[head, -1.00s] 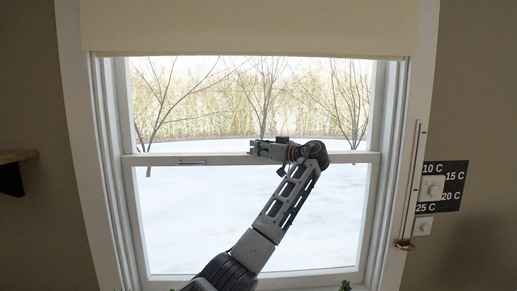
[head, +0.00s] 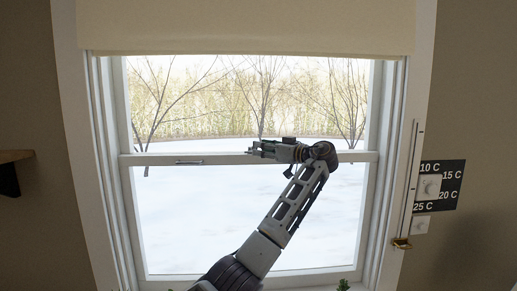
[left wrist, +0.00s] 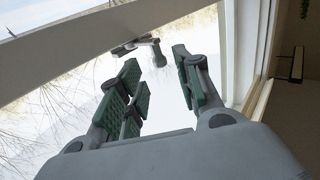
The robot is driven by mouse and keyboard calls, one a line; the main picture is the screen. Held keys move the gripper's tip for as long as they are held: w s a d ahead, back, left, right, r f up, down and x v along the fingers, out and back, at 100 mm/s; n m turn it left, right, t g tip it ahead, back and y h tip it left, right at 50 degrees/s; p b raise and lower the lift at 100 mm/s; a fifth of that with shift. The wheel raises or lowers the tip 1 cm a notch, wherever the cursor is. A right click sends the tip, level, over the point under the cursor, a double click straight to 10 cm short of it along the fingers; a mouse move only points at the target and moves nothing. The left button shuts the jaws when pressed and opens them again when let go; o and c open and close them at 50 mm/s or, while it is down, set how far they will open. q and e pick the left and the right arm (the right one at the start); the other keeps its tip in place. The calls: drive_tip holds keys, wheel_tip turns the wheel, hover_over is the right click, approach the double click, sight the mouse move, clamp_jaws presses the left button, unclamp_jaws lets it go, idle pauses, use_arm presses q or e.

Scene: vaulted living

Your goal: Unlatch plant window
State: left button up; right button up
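The window (head: 140,160) is a white-framed sash with a horizontal middle rail. A small grey latch handle (head: 190,162) lies along this rail, left of centre. In the left wrist view a grey latch handle (left wrist: 140,45) shows just beyond the fingers, apart from them, near the white rail. My left gripper (head: 252,150) is in front of the rail, right of the handle, pointing left. Its green-padded fingers (left wrist: 162,75) are open with nothing between them. My right gripper is not in view.
A cream blind (head: 245,25) covers the window's top. A thermometer panel (head: 440,185) and a brass-coloured fitting (head: 401,243) are at the right. A wooden shelf (head: 12,156) juts from the left wall. Plant tips (head: 343,285) show at the bottom edge.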

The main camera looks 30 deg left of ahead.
use_arm(q)
drive_tip(key=v, duration=0.8)
drive_tip(key=shift+d, duration=0.4)
